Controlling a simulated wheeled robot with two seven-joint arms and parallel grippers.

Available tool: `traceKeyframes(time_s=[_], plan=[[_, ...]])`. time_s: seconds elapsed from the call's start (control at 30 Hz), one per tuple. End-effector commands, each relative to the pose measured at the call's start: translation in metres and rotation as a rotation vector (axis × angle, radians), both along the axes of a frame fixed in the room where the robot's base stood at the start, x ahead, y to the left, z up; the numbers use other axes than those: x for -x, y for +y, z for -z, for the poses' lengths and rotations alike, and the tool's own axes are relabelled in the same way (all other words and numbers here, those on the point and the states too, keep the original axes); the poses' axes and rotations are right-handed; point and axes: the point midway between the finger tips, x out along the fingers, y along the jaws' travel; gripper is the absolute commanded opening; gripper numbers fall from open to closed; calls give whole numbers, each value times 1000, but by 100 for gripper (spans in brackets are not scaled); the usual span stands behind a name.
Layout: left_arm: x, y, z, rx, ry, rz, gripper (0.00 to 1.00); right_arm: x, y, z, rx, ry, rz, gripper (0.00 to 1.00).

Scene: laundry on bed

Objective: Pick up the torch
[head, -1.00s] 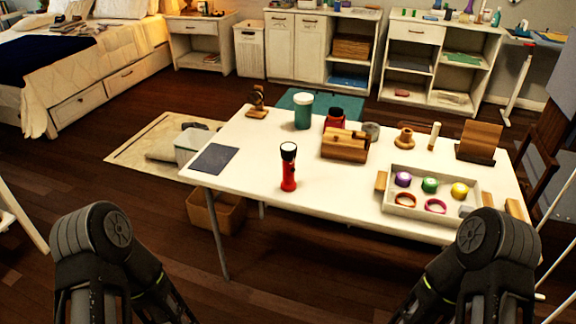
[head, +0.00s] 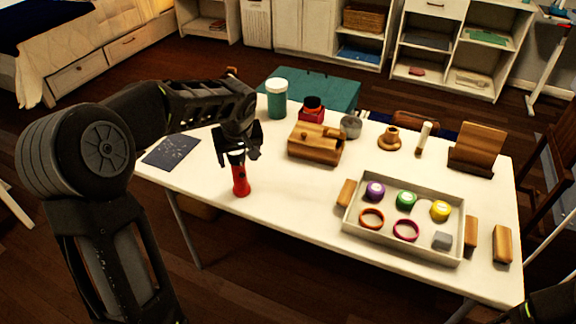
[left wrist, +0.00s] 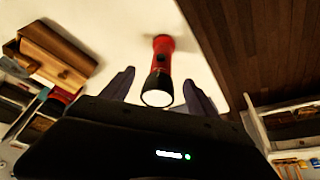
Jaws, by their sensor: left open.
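The torch (head: 240,181) is red with a black head and stands upright near the front left edge of the white table. In the head view my left gripper (head: 238,157) is over its upper part and hides the head. In the left wrist view the torch (left wrist: 160,65) shows its pale lens end between the two spread fingers of my left gripper (left wrist: 158,90). The left gripper is open, with gaps visible between the fingers and the torch. My right gripper is out of view; only a dark part of that arm shows at the lower right corner.
A dark flat sheet (head: 172,151) lies left of the torch. A tray (head: 352,222) with several small items is at the right.

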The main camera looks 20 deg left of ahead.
Motion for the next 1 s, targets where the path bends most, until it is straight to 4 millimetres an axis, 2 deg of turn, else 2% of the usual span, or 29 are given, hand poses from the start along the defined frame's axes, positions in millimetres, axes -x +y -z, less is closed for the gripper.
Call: traceKeyframes(time_s=[0.07, 0.3, 0.6, 1.0], plan=[[2, 7, -8, -13, -4, -20, 69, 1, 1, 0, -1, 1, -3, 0], [1, 6, -7, -11, -2, -19, 69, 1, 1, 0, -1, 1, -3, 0], [-5, 12, 17, -10, 1, -18, 69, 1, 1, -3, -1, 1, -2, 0], [-7, 13, 23, -9, 0, -16, 69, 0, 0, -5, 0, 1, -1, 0]])
